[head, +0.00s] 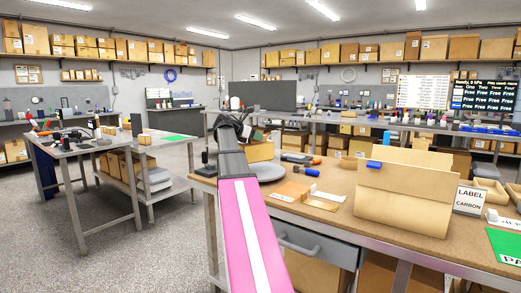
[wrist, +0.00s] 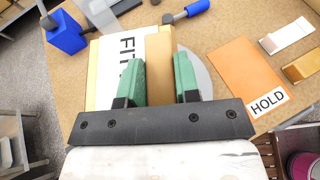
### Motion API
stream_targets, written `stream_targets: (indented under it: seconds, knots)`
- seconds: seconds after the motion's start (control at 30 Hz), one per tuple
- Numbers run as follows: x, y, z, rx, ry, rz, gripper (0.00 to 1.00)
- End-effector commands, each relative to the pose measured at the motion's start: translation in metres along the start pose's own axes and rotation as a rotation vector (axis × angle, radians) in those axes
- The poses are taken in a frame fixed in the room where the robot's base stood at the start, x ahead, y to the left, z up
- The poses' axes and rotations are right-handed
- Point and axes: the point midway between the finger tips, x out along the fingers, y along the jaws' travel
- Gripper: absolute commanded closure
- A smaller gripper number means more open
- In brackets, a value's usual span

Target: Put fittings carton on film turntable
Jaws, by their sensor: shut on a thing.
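The fittings carton (wrist: 103,75) is a tan box with a white label reading "FIT", partly covered by my fingers in the wrist view. My gripper (wrist: 160,68) is shut on its narrow tan upper part, between two green fingertips. In the head view the carton (head: 262,152) shows beside my pink arm, whose dark wrist hides part of it. The film turntable (head: 269,172) is a grey disc on the bench, just below and in front of the carton. Its grey edge (wrist: 203,82) shows right of the carton in the wrist view. I cannot tell whether the carton touches the disc.
An orange HOLD envelope (wrist: 247,72) lies right of the turntable. A blue block (wrist: 66,38) stands left of the carton. A large open carton (head: 405,190) and a LABEL CARBON sign (head: 468,200) stand further right on the bench.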

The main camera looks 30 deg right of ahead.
Motion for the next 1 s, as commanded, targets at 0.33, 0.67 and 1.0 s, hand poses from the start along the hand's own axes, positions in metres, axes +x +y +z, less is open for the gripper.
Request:
stream_targets:
  seconds: [0.33,0.67,1.0]
  knots:
    - [0.034,0.005,-0.005,0.001,-0.001,0.001,1.00]
    - [0.047,0.004,-0.037,-0.001,-0.002,0.001,1.00]
    - [0.049,0.005,-0.042,0.000,-0.002,0.002,1.00]
